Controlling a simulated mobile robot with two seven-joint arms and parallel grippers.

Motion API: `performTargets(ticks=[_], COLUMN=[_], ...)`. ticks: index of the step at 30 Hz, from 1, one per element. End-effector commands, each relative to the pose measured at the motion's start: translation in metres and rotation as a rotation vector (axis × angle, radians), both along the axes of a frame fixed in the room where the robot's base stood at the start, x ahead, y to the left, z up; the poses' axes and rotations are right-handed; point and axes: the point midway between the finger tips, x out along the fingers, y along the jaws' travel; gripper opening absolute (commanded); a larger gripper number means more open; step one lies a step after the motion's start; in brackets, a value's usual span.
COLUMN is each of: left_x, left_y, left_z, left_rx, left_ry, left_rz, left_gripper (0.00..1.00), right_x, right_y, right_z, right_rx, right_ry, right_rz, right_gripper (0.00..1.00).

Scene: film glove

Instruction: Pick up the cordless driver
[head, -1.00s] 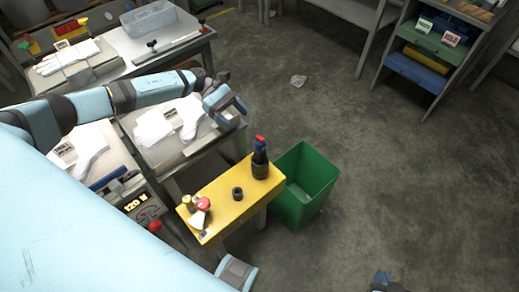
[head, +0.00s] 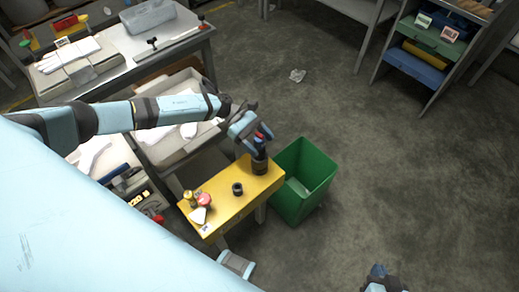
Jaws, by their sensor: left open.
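A dark upright tool with a red top, which looks like the cordless driver (head: 261,150), stands in a dark round holder at the right end of the yellow bench (head: 226,205). My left gripper (head: 261,134) is open at the tool's top, its fingers partly covering it. I cannot tell whether they touch it or whether the top is between them. My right gripper (head: 384,272) is small at the bottom edge, away from the bench; its jaws are unclear.
A green bin (head: 303,180) stands against the bench's right end. A black ring (head: 237,189) and a small red-topped item (head: 204,200) are on the bench. A tray with white gloves (head: 166,150) lies left of my gripper. The floor to the right is mostly clear.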

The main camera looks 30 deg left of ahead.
Motion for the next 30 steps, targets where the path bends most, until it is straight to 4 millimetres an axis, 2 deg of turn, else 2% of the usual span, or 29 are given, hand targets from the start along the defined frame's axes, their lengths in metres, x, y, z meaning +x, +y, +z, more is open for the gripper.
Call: performTargets(ticks=[3, 4, 9, 11, 23, 30], left_x=[0.000, 0.000, 0.000, 0.000, 0.001, 0.001], left_y=[0.001, 0.001, 0.001, 0.001, 0.001, 0.001], left_z=[0.000, 0.000, 0.000, 0.000, 0.007, 0.038], left_rx=[0.000, 0.000, 0.000, 0.000, 0.000, -0.001], left_ry=[0.000, 0.000, 0.000, 0.000, -0.001, -0.004], left_rz=[0.000, 0.000, 0.000, 0.000, 0.001, -0.001], left_gripper=[0.69, 0.64, 0.25, 0.15, 0.15, 0.15], right_x=[0.000, 0.000, 0.000, -0.001, -0.005, -0.003], right_y=[0.000, 0.000, -0.001, -0.002, -0.005, -0.003], right_z=[0.000, 0.000, 0.002, 0.002, 0.000, 0.003], right_rx=[0.000, 0.000, -0.002, -0.003, -0.013, -0.008], right_ry=[-0.001, -0.002, -0.004, -0.003, 0.001, -0.002], right_rz=[0.000, 0.000, 0.001, 0.003, 0.009, 0.006], right_gripper=[0.00, 0.00, 0.00, 0.00, 0.00, 0.00])
